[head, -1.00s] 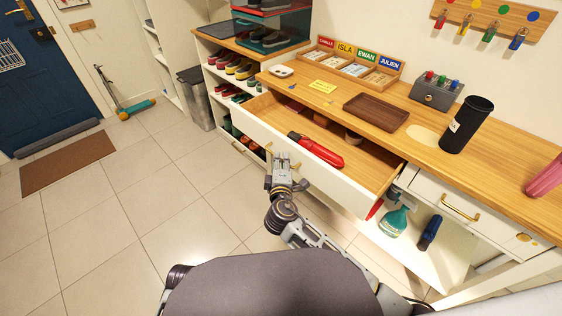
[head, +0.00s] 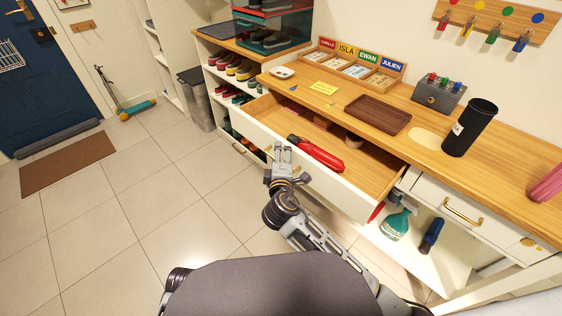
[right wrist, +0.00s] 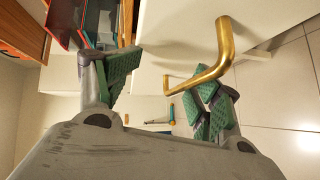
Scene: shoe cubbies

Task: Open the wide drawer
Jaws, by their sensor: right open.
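The wide drawer (head: 330,185) stands well out from the cabinet in the head view, its white front toward me and its wooden inside showing. A long red object with a black end (head: 318,152) lies in it, with a few small items behind. My right gripper (head: 282,160) is at the drawer's front, by its brass handle. In the right wrist view the jaws (right wrist: 163,85) are apart, and the brass handle (right wrist: 208,72) passes close to the right-hand finger. I cannot tell whether they touch. My left gripper is not in view.
The wooden counter (head: 480,150) above holds a brown tray (head: 378,115), a black cup (head: 470,127) and a grey box (head: 438,97). A smaller closed drawer (head: 460,208) is to the right. A spray bottle (head: 396,222) stands below.

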